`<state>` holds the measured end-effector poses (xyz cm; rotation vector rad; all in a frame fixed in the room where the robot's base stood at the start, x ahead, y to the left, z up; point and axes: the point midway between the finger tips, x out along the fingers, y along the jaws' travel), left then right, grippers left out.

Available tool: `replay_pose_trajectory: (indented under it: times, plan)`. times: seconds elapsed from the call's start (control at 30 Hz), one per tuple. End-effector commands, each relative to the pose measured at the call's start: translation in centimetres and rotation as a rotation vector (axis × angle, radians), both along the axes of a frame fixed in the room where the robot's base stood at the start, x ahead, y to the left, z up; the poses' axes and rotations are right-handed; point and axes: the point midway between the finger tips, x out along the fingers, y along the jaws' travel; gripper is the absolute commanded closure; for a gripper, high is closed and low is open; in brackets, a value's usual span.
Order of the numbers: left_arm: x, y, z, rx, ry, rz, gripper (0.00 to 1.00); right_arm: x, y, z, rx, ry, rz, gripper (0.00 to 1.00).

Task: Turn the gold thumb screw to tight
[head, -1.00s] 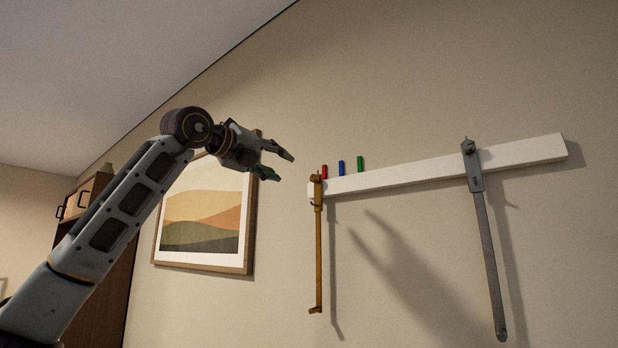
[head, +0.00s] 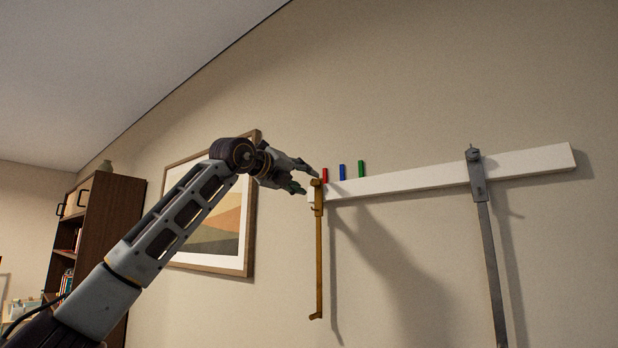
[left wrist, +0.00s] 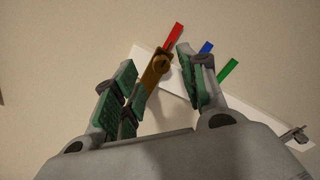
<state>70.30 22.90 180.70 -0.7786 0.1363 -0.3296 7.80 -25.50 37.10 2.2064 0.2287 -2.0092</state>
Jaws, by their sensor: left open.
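The gold thumb screw (head: 317,183) is at the top of a gold hanging bar (head: 319,260) at the left end of a white rail on the wall. It also shows in the left wrist view (left wrist: 161,62) as a round gold knob. My left gripper (head: 308,182) is open, its fingertips just left of the screw in the head view. In the left wrist view the screw appears between the two green-padded fingers, with gaps on both sides. I cannot tell whether a finger touches it. My right gripper is not in view.
The white rail (head: 410,184) runs right to a grey hanging bar (head: 486,250). Red (head: 325,175), blue (head: 342,172) and green (head: 362,169) markers stand above the rail near the screw. A framed picture (head: 228,262) hangs behind my left arm, and a brown cabinet (head: 115,225) stands left.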

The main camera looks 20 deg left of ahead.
Motion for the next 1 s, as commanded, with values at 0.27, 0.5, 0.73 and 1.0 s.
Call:
replay_pose_trajectory:
  times: [0.27,0.5,0.73,1.0]
  plan:
    - [2.4,-0.9,0.1,0.001,0.000,-0.001,0.58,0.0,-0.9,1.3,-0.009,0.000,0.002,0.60]
    - [3.2,-1.2,0.0,0.001,0.000,-0.001,0.58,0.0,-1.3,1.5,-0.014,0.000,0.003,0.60]
    - [3.2,-1.2,-0.1,0.001,0.000,-0.001,0.58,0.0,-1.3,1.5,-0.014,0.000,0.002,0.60]
    - [3.2,-1.2,0.0,0.001,0.000,-0.001,0.87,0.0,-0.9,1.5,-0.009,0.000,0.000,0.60]
